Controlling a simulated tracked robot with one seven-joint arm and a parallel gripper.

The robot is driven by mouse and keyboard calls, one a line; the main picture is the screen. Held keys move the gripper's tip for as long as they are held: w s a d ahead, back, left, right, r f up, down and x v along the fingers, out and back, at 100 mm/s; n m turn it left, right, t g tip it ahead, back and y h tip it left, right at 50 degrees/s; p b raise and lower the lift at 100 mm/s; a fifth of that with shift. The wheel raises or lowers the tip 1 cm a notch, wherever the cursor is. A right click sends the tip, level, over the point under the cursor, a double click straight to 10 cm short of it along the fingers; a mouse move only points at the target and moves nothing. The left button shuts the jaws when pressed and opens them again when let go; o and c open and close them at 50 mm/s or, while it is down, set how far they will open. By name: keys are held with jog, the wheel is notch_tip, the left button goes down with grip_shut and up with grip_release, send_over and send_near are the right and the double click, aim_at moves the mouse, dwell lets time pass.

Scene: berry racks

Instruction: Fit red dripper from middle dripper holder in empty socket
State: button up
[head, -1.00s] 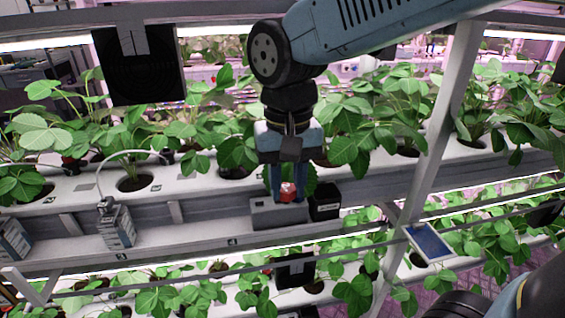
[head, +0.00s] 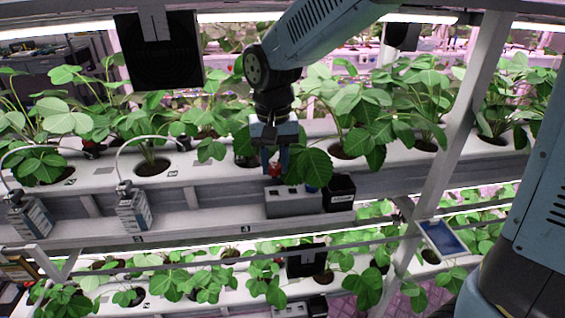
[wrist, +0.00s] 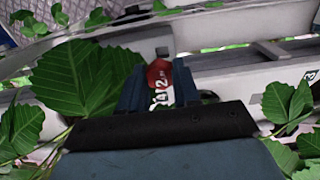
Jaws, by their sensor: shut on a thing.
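My gripper (head: 274,168) is in the middle of the head view, pointing down, with its fingers shut on the red dripper (head: 274,170). In the wrist view the red dripper (wrist: 159,76) sits between the fingertips, with white markings below it. The dripper is above the grey dripper holder (head: 292,203) on the shelf ledge, apart from it in the head view. A blue spot shows on top of this holder. Leaves partly cover the area beside the fingers. I cannot make out which socket is empty.
A black box (head: 339,193) stands right of the holder. Two grey units with hoses, one here (head: 133,207), stand to the left. Strawberry plants fill the white gutter (head: 200,178) behind. A slanted rack post (head: 462,130) rises at right. A dark panel (head: 158,52) hangs upper left.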

jog(key=shift+w+a+f, duration=0.2)
jog(key=shift+w+f, duration=0.2)
jog(key=shift+f, duration=2.55)
jog(key=o, duration=1.1)
jog(key=shift+c, duration=0.2)
